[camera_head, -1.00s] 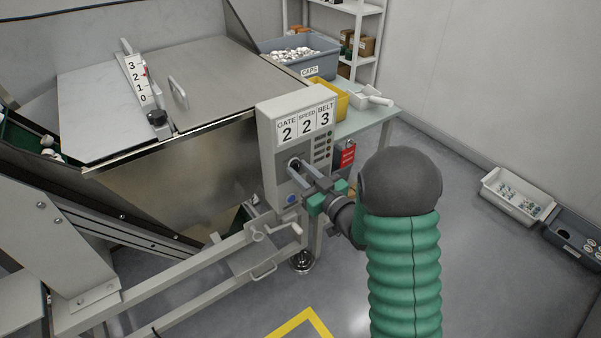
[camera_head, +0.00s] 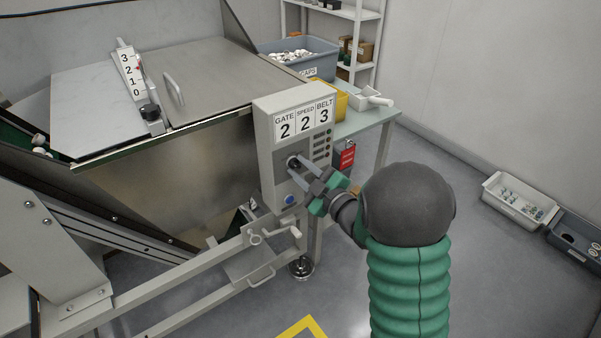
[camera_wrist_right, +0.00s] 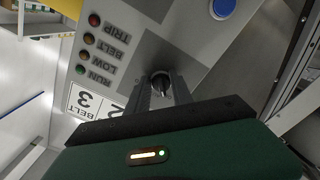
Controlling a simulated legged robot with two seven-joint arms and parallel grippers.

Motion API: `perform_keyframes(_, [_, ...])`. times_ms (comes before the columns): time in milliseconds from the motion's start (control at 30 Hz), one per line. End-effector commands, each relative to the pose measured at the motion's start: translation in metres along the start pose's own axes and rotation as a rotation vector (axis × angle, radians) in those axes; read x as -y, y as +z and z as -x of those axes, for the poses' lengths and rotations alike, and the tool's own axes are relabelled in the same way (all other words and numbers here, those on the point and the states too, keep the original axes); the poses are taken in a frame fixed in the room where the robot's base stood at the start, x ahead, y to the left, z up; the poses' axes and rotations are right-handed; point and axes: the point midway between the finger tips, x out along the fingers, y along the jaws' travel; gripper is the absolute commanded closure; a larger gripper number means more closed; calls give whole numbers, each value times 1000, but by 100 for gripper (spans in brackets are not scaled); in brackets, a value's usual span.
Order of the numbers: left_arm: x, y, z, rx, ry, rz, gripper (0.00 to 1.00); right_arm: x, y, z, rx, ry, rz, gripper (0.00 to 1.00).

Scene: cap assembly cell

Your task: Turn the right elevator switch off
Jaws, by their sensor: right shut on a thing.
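The elevator control box (camera_head: 268,165) stands at the corner of the machine, with a placard reading gate 2, speed 2, belt 3. A black rotary switch (camera_head: 293,162) sits on its front face, above a blue button (camera_head: 289,199). My right gripper (camera_head: 297,170) reaches in from the right and is shut on the switch knob. In the right wrist view the dark knob (camera_wrist_right: 160,82) is between the two fingertips (camera_wrist_right: 161,88). The fingers partly hide the knob, so I cannot read its setting. My left gripper is not in view.
Indicator lamps (camera_wrist_right: 88,40) labelled trip, belt, low and run line the box beside the switch. A hand crank (camera_head: 278,234) and frame rail lie below. A red tag (camera_head: 347,157) hangs behind my wrist.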

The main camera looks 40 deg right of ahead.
Motion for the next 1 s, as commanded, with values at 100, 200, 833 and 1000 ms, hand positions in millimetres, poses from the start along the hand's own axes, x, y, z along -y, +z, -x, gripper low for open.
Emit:
perform_keyframes(100, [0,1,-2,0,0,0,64,3,2,0,3,-6,25,100])
perform_keyframes(200, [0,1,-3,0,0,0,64,3,1,0,3,-6,38,100])
perform_keyframes(833, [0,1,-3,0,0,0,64,2,1,0,2,-5,41,52])
perform_keyframes(1000, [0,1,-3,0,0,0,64,1,0,0,2,-4,41,52])
